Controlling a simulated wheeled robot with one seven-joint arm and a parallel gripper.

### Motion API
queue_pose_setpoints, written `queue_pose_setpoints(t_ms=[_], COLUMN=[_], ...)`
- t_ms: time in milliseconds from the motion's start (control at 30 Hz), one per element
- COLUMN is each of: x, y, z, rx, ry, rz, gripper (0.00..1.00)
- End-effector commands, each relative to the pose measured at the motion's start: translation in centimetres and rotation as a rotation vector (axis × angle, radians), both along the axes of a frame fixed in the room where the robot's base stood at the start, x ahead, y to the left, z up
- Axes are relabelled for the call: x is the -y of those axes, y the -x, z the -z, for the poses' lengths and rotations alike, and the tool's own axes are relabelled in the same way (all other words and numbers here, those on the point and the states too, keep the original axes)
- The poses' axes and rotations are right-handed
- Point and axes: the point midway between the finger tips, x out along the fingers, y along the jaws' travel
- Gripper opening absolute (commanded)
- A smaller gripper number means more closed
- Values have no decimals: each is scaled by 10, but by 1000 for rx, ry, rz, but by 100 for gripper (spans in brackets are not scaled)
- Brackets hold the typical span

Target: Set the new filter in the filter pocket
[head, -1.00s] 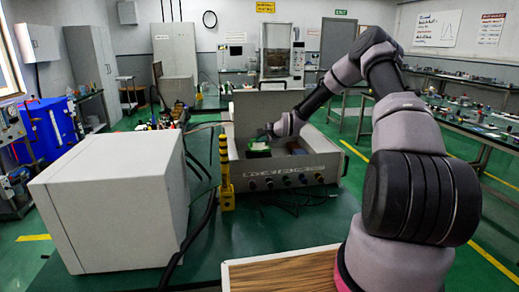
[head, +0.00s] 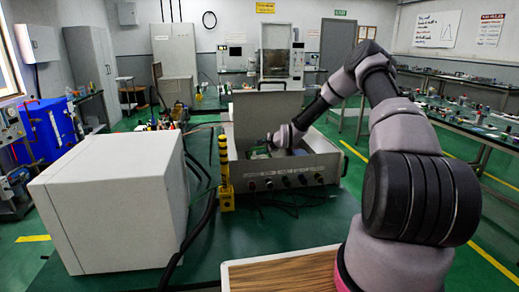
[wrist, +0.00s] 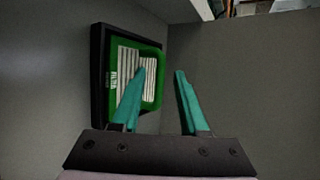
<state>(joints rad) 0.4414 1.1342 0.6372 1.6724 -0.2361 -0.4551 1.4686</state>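The filter (wrist: 151,85), with a green frame and white pleats, stands upright in the wrist view against a black-framed pocket (wrist: 98,85) on a grey wall. Black rim shows at its left and top; the green frame's right side reaches beyond it. I cannot tell how deep the filter sits. My gripper (wrist: 161,74) has two teal fingers, apart. The left finger is in front of the filter; the right finger is clear of it to the right. In the head view my gripper (head: 270,140) is inside the open generator box (head: 285,175), its fingers hard to make out.
A raised lid (head: 265,104) stands at the box's back. A large white cabinet (head: 110,205) and a yellow signal post (head: 226,180) stand left of the box. Cables lie on the green bench (head: 280,228). A wooden board (head: 285,273) lies at the front.

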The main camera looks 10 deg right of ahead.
Motion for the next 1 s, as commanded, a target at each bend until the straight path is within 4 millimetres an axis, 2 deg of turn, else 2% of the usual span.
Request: queue_pose_setpoints(t_ms=[167, 267, 700, 1000], x=[0, 5, 39, 45], y=[0, 8, 76, 97], z=[-3, -9, -53, -71], rx=[1, 0, 0, -5], ry=[0, 1, 1, 46], rz=[0, 1, 1, -24], gripper=[44, 44, 44, 44])
